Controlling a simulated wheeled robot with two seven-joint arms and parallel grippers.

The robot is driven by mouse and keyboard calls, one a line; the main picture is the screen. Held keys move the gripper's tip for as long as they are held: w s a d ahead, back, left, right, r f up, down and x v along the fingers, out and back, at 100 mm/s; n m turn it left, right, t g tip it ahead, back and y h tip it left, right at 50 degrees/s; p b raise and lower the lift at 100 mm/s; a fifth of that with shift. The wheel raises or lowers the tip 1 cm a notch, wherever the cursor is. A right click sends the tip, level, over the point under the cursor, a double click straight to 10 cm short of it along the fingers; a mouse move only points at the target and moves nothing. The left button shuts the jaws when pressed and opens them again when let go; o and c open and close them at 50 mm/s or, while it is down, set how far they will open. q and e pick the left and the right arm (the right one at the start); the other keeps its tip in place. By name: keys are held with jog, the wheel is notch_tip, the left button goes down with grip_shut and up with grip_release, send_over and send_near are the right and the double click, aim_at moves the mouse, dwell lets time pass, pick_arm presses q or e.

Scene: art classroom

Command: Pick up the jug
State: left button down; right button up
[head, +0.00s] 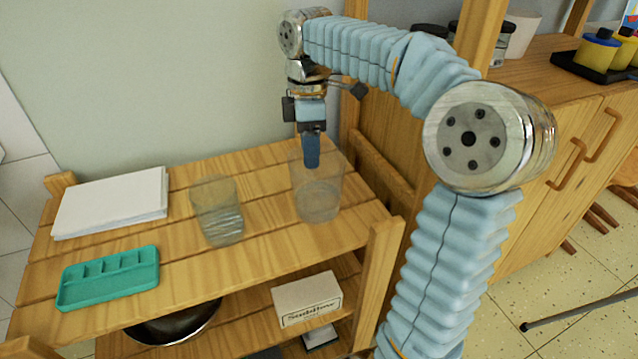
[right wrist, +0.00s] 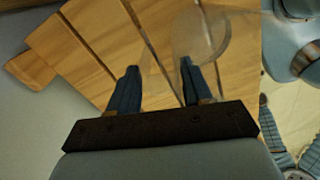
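A clear, see-through vessel, which looks like the jug (head: 318,203), stands upright at the right end of the wooden shelf top (head: 265,233). My right gripper (head: 311,160) points down at it, and its blue fingers overlap the rim. In the right wrist view the gripper (right wrist: 157,85) has its two fingers apart with a gap between them. The jug's clear wall (right wrist: 212,40) shows around the right finger; the left finger appears outside it. I cannot tell whether either finger touches the wall. My left gripper is in neither view.
A clear ribbed glass (head: 218,212) stands left of the jug. A white paper stack (head: 112,202) and a green tray (head: 108,279) lie further left. Below are a box (head: 307,299) and a dark bowl (head: 172,326). A wooden cabinet (head: 545,140) stands at right.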

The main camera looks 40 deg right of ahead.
grip_shut()
jog(key=shift+r, duration=0.15)
